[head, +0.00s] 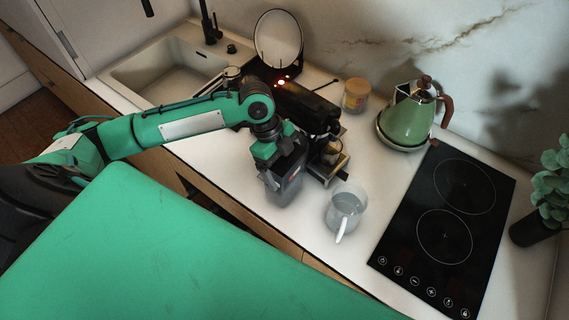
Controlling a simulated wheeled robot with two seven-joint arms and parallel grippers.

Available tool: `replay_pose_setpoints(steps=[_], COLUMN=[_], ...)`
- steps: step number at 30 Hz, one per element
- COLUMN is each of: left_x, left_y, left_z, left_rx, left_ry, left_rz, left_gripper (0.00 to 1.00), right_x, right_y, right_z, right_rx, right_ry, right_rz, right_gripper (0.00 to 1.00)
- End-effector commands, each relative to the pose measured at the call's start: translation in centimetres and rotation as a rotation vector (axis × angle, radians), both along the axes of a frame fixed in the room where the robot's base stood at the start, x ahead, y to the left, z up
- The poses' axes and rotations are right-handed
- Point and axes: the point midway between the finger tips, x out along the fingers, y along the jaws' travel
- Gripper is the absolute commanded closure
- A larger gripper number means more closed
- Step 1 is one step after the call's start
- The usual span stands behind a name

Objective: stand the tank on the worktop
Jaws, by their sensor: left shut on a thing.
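The tank (283,186) is a dark grey, partly see-through container. It is at the worktop's (222,157) front edge, in front of the black coffee machine (305,108). My left gripper (279,153) is shut on the tank's upper part from above, and its fingers are partly hidden by the wrist and the tank. The tank looks close to upright. I cannot tell whether its base touches the worktop. My right gripper is not in view.
A glass measuring cup (346,207) stands just right of the tank. A green kettle (405,122), a jar (356,95) and a black hob (445,225) are further right. The sink (165,70) is at the back left. Bare worktop lies left of the tank.

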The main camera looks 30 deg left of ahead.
Motion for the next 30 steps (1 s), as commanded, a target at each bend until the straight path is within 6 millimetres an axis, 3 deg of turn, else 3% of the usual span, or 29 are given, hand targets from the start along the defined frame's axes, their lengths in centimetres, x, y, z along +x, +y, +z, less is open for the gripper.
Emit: replay_pose_setpoints(steps=[2, 3, 4, 14, 30], left_x=[0.0, 0.0, 0.0, 0.1, 0.7], left_y=[0.0, 0.0, 0.0, 0.2, 4.0], left_z=[-0.1, -0.2, -0.2, 0.5, 9.8], left_rx=[-0.001, 0.000, 0.000, 0.001, 0.001], left_ry=[-0.001, 0.000, 0.000, -0.003, -0.003], left_rz=[0.000, 0.000, 0.000, 0.000, 0.001], left_gripper=[0.75, 0.03, 0.00, 0.00, 0.00], right_x=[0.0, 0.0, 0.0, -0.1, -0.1], right_y=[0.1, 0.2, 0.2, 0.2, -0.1], right_z=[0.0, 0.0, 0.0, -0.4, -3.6], right_rx=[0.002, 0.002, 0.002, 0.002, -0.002], right_ry=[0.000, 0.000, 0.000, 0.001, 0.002], right_rz=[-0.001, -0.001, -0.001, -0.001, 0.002], right_gripper=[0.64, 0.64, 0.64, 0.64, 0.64])
